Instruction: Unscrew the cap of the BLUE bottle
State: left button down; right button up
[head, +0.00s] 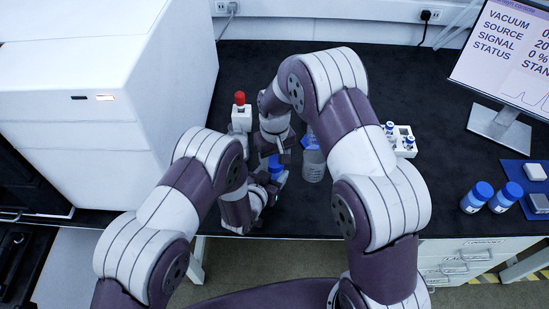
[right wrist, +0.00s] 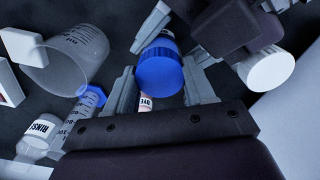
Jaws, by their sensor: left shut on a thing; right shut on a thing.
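The blue bottle's blue cap (right wrist: 160,72) is in the middle of the right wrist view, and it shows small in the head view (head: 276,164). My right gripper (right wrist: 158,82) is shut on the cap, one finger on each side. Part of the bottle's white label (right wrist: 146,103) shows near the cap; most of the body is hidden. My left gripper (head: 268,188) is low at the same bottle in the head view, shut on its body, its fingers partly hidden. I cannot tell whether the cap is loose.
A clear beaker (right wrist: 68,62) and a RINSE bottle (right wrist: 36,138) are nearby. A red-topped white object (head: 240,112) is behind left. A white vial rack (head: 404,145) stands right of my right arm. Blue-capped bottles (head: 477,198) are at the far right. A white instrument (head: 95,110) fills the left.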

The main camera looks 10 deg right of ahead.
aim_at(275, 161)
jog(key=shift+r, duration=0.25)
dwell(0.4)
jog(key=shift+r, duration=0.9)
notch_tip(275, 161, up, 4)
pick_arm(q)
jog(key=shift+c, duration=1.1)
grip_release()
jog(key=shift+r, duration=0.1)
